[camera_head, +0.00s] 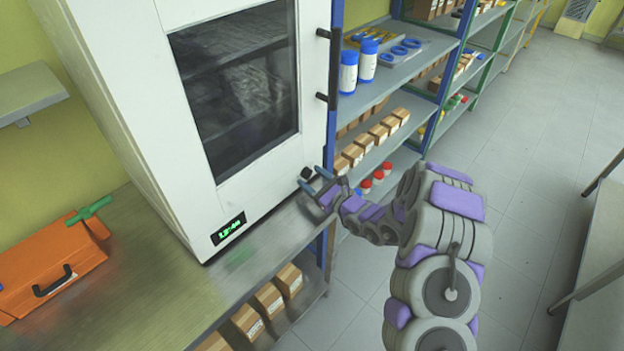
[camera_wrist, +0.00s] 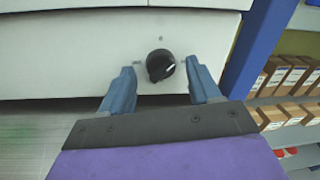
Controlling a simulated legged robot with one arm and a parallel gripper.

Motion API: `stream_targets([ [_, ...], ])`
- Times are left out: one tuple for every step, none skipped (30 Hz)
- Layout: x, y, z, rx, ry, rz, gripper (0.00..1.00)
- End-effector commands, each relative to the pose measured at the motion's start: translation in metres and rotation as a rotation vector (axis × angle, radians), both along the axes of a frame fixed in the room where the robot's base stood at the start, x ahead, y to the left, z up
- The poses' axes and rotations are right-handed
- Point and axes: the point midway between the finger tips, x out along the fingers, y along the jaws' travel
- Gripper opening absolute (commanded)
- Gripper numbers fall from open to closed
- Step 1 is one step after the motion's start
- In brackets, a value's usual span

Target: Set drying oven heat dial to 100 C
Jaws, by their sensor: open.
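The white drying oven (camera_head: 150,110) stands on a metal bench, with a dark window and a green-lit display (camera_head: 228,229) low on its front. Its black heat dial (camera_head: 306,173) is at the lower right of the front. My gripper (camera_head: 313,181) is open at the dial in the head view. In the wrist view my gripper (camera_wrist: 162,85) has one blue finger on each side of the dial, with a gap visible on both sides. The dial's scale is too small to read.
An orange toolbox (camera_head: 50,265) lies on the bench (camera_head: 150,290) at the left. Blue-framed shelves (camera_head: 400,85) with boxes and bottles stand right of the oven.

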Motion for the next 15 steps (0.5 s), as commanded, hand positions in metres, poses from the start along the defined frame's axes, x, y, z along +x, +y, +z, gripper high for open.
stream_targets([
  [0.0022, 0.0024, 0.0001, 0.000, -0.001, 0.001, 0.62],
  [0.0034, 0.0032, 0.0004, 0.001, -0.002, 0.000, 0.62],
  [0.0045, 0.0040, 0.0006, 0.002, -0.001, -0.001, 0.62],
  [0.0050, 0.0045, 0.0008, 0.002, -0.001, -0.001, 0.62],
  [0.0054, 0.0047, 0.0010, 0.002, -0.001, -0.002, 0.62],
  [0.0058, 0.0044, 0.0012, 0.003, -0.002, -0.001, 0.62],
  [0.0061, 0.0042, 0.0013, 0.003, -0.002, -0.001, 0.62],
  [0.0061, 0.0039, 0.0013, 0.004, -0.001, -0.001, 0.62],
  [0.0061, 0.0037, 0.0013, 0.004, -0.001, -0.001, 0.62],
  [0.0061, 0.0037, 0.0013, 0.004, -0.001, -0.001, 0.62],
  [0.0058, 0.0039, 0.0013, 0.003, -0.002, -0.001, 0.62],
  [0.0057, 0.0041, 0.0012, 0.002, -0.001, -0.002, 0.62],
  [0.0056, 0.0045, 0.0011, 0.002, -0.001, -0.002, 0.59],
  [0.0055, 0.0047, 0.0011, 0.002, -0.001, -0.002, 0.56],
  [0.0054, 0.0049, 0.0009, 0.002, -0.001, -0.001, 0.53],
])
